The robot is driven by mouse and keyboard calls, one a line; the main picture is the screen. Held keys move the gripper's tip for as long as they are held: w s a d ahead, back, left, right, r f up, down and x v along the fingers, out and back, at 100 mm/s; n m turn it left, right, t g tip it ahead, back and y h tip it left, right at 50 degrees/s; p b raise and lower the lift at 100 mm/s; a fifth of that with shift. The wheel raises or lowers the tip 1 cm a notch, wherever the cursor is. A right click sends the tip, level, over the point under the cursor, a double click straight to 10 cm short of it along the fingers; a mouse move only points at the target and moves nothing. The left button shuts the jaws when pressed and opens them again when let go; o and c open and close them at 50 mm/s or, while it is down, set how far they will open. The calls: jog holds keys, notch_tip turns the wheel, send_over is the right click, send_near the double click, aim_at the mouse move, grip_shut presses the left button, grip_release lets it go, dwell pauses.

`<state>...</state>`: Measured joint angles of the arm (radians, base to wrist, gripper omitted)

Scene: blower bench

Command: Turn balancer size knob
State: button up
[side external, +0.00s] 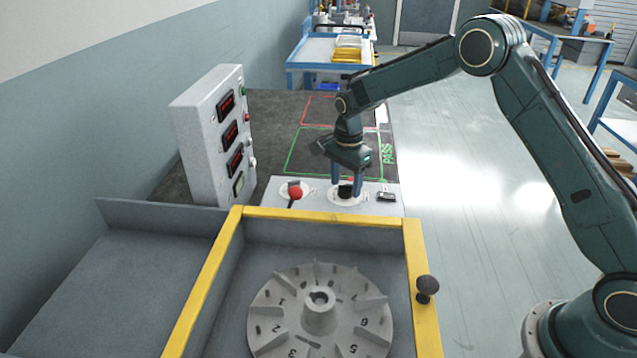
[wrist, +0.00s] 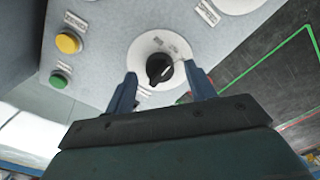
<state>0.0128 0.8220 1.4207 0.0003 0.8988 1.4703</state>
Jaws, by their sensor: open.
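The size knob is a black knob with a white pointer line on a round white dial; it shows in the side view (side external: 345,191) and in the wrist view (wrist: 158,68). It sits on the light grey control panel (wrist: 105,65). My gripper (side external: 346,183) points down over the knob. Its two blue fingers are open, one on each side of the knob. In the wrist view my gripper (wrist: 159,72) shows gaps between both fingers and the knob, so it does not hold it. The finger height above the panel is hard to judge.
A red-ball lever (side external: 295,191) stands left of the knob. A yellow button (wrist: 68,43) and a green button (wrist: 60,81) show in the wrist view. A grey display box (side external: 205,140) stands at the left. A numbered impeller (side external: 320,312) lies inside the yellow-edged guard (side external: 190,305).

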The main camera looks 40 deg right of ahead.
jog(key=shift+f, duration=0.55)
jog(key=c, duration=1)
jog(key=shift+n, duration=0.4)
jog(key=n, duration=0.3)
jog(key=shift+n, duration=2.1)
